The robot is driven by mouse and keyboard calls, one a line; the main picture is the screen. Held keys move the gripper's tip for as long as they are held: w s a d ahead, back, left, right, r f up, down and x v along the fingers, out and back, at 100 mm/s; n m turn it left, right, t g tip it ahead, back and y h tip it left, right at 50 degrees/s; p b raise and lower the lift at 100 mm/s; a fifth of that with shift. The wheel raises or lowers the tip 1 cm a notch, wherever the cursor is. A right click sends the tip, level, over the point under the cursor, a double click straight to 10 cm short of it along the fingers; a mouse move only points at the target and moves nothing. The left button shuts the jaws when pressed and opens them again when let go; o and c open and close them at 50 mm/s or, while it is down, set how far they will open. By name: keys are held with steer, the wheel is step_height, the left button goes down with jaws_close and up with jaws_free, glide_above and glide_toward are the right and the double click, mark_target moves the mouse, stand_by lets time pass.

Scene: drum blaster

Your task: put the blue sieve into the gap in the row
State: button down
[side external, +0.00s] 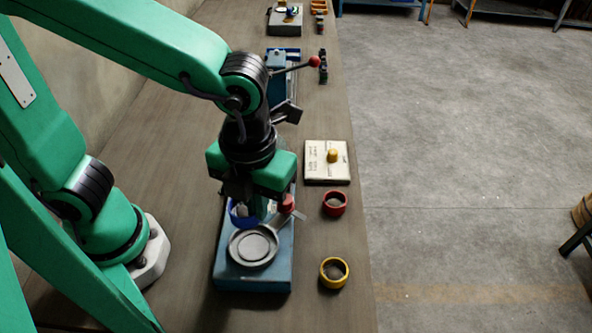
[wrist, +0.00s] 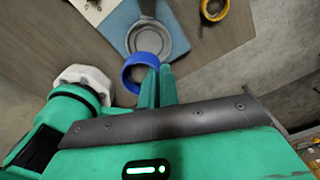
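The blue sieve (side external: 238,218) is a ring just under my gripper (side external: 256,208), behind the grey round pan, in the side external view. In the wrist view the blue sieve (wrist: 127,80) is a full ring, and the green fingers of my gripper (wrist: 159,70) are close together at its right wall. They appear shut on that wall, though the contact is partly hidden. A red ring (side external: 326,208) and a yellow ring (side external: 324,280) stand in a line near the table's right edge, with a bare space between them. The yellow ring also shows in the wrist view (wrist: 207,22).
The grey pan (side external: 253,247) sits on a blue base (side external: 255,283) below my gripper. A red knob (side external: 287,202) is close to my gripper's right side. A cream board with a yellow knob (side external: 314,172) lies behind the red ring. The table's right edge is near the rings.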

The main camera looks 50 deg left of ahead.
steer(key=w+d+f+n, duration=0.5)
steer(key=d+n, duration=0.2)
steer(key=d, duration=0.3)
steer(key=w+a+f, duration=0.1)
steer(key=w+f, duration=0.1)
steer(key=w, duration=0.1)
steer(key=w+a+f, duration=0.2)
steer(key=w, duration=0.2)
steer(key=w+a+f, duration=0.1)
steer(key=w+f, duration=0.1)
steer(key=w, duration=0.2)
steer(key=shift+a+f, duration=0.2)
steer(key=shift+f, duration=0.2)
steer(key=shift+f, duration=0.1)
steer(key=shift+f, duration=1.9)
steer(key=shift+f, duration=0.1)
steer(key=c, duration=1.7)
jaws_free()
steer(key=shift+o, duration=0.3)
